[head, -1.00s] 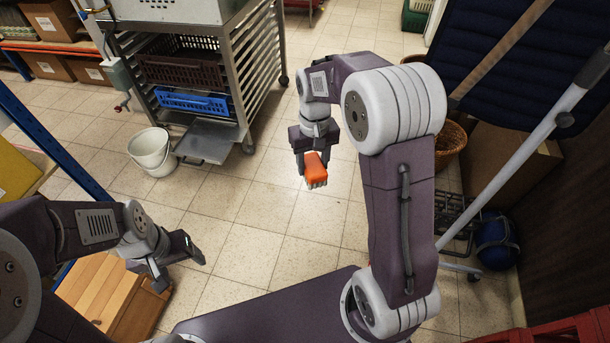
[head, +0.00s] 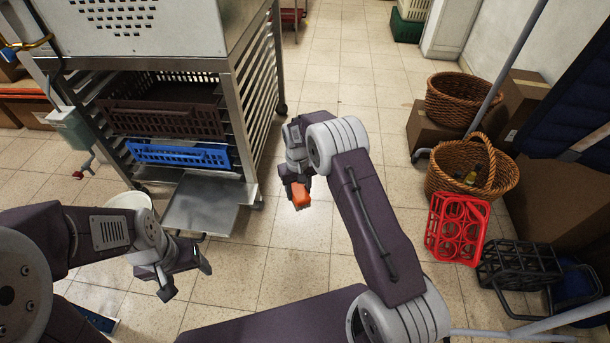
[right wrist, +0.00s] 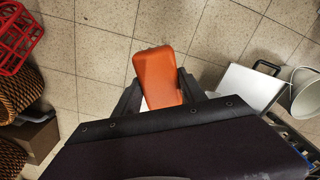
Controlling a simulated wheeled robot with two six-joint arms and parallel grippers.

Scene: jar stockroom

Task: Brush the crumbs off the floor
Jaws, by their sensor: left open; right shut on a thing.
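My right gripper (head: 297,187) is shut on an orange brush (head: 301,194) and holds it over the tiled floor (head: 300,232). In the right wrist view the orange back of the brush (right wrist: 160,77) sits between the two dark fingers. Its bristle side faces away and is mostly hidden there. My left gripper (head: 188,276) is open and empty over the floor at lower left. I cannot make out any crumbs on the visible floor.
A metal rack (head: 243,120) with a brown crate (head: 165,118) and a blue crate (head: 178,155) stands at left. A dustpan-like metal tray (head: 203,207) and a white bucket (head: 130,201) are below. Wicker baskets (head: 440,180) and a red bottle carrier (head: 432,243) stand at right. The middle aisle is clear.

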